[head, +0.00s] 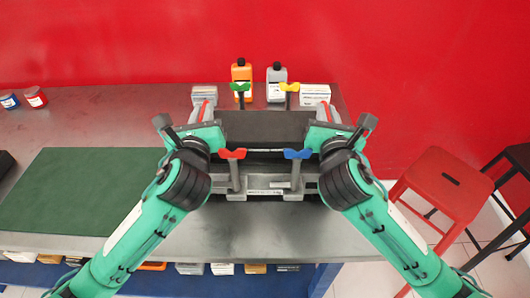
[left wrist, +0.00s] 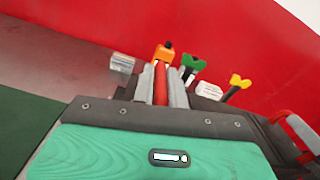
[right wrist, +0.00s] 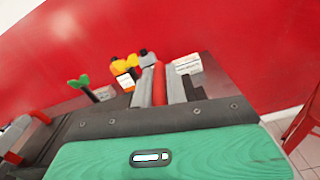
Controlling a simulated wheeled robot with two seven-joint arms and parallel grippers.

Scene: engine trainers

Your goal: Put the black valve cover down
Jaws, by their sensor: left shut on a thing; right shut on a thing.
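The black valve cover (head: 265,126) is a dark slab across the middle of the head view, over the grey engine trainer (head: 265,184). It has a red handle at each end. My left gripper (head: 207,112) is shut on the left handle, which shows red between the grey fingers in the left wrist view (left wrist: 161,85). My right gripper (head: 325,113) is shut on the right handle, seen in the right wrist view (right wrist: 159,85). The cover looks level. I cannot tell whether it touches the trainer below. Red (head: 233,154), blue (head: 298,154), green (head: 240,87) and yellow (head: 289,87) wing-topped clamps stand around it.
A green mat (head: 80,190) lies clear on the grey table (head: 110,105) to the left. Orange (head: 241,74) and grey (head: 276,75) bottles and small boxes stand behind the trainer. Two jars are at the far left. A red stool (head: 443,185) stands right of the table.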

